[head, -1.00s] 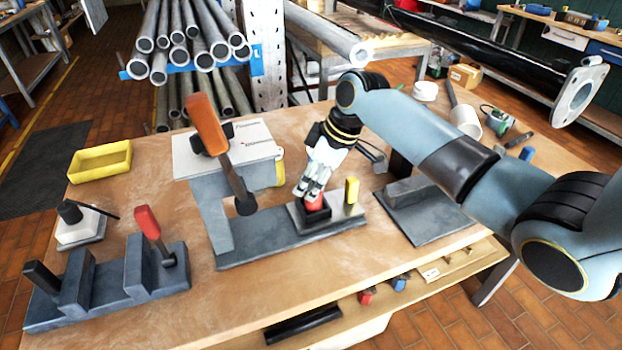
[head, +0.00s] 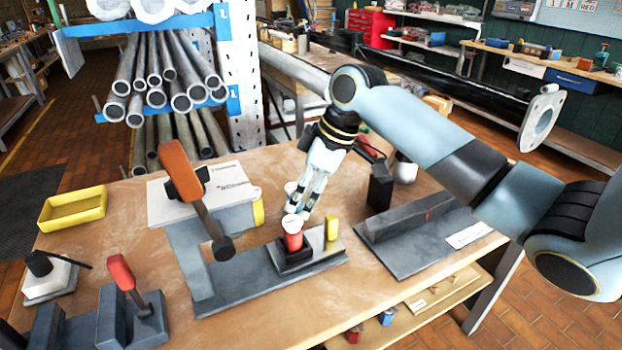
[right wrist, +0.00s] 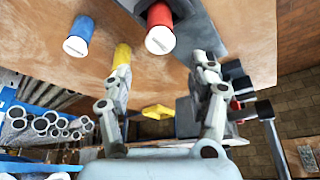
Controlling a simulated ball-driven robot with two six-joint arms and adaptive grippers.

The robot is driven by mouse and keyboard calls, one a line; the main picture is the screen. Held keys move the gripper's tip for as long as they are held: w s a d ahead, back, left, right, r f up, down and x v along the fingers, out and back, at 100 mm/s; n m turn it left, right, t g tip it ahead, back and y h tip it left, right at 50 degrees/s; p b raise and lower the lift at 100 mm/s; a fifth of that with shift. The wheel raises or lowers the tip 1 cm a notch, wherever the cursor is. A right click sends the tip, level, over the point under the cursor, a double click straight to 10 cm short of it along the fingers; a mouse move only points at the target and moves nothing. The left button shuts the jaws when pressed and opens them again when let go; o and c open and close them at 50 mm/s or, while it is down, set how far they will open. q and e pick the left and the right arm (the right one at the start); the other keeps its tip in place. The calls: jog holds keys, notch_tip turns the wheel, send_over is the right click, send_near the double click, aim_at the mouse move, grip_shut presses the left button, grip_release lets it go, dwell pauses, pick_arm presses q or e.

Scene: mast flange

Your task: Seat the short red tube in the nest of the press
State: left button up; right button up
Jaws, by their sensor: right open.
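The short red tube (head: 293,237) with a white top stands upright in the dark nest (head: 296,258) on the grey base of the press (head: 205,250). The press's orange-handled lever (head: 183,172) is to the left of the nest. My right gripper (head: 303,205) is open and empty, just above and behind the tube, apart from it. In the right wrist view the red tube (right wrist: 160,28) shows at the top, ahead of the open fingers (right wrist: 162,68). The tube's lower end is hidden in the nest. My left gripper is not in view.
A yellow post (head: 331,228) stands right beside the nest. A blue tube (right wrist: 78,36) shows in the right wrist view. A grey angle fixture (head: 425,235) lies to the right, a red-handled fixture (head: 122,272) at front left, a yellow tray (head: 73,208) at back left.

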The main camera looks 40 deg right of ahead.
jog(key=v, duration=0.4)
dwell(0.4)
